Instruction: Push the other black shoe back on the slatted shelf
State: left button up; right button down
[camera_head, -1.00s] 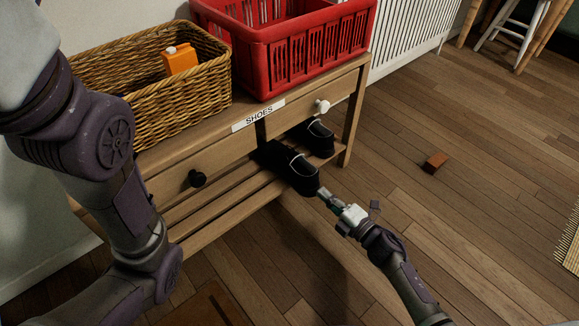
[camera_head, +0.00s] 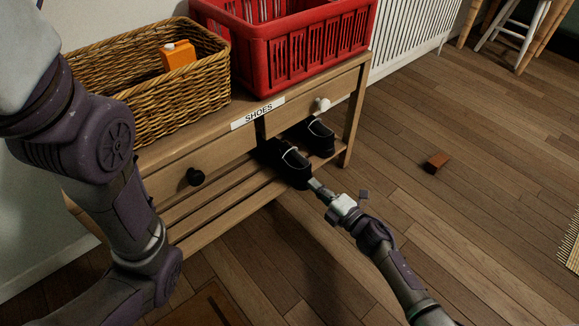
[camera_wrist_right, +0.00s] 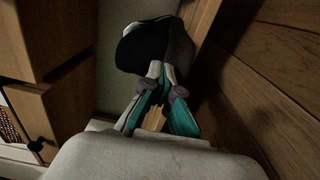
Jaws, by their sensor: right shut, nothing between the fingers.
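Two black shoes with pale trim sit side by side on the slatted shelf (camera_head: 222,205) under the drawers. The nearer shoe (camera_head: 291,168) has its toe toward the shelf's front edge. The other shoe (camera_head: 318,136) is to its right and farther back, partly under the drawer. My right gripper (camera_head: 314,186) is shut and empty, with its fingertips at the toe of the nearer shoe. In the right wrist view, the closed fingertips (camera_wrist_right: 160,70) meet a black shoe (camera_wrist_right: 160,42); they look to be touching it. My left gripper is out of view; only my left arm shows.
A wicker basket (camera_head: 150,108) with an orange carton (camera_head: 178,54) and a red crate (camera_head: 290,58) stand on the unit's top. A dark knob (camera_head: 196,177) and a white knob (camera_head: 322,104) stick out from the drawers. A brown block (camera_head: 437,161) lies on the open floor.

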jog(key=shift+b+x, duration=0.85)
jog(key=shift+x, duration=1.4)
jog(key=shift+p+v, duration=0.55)
jog(key=shift+v, duration=0.4)
jog(key=shift+p+v, duration=0.5)
jog(key=shift+v, duration=0.85)
jog(key=p, duration=0.2)
send_near(305, 177)
jog(key=shift+s+d+f, duration=0.1)
jog(key=shift+d+f, duration=0.65)
jog(key=shift+f, duration=0.15)
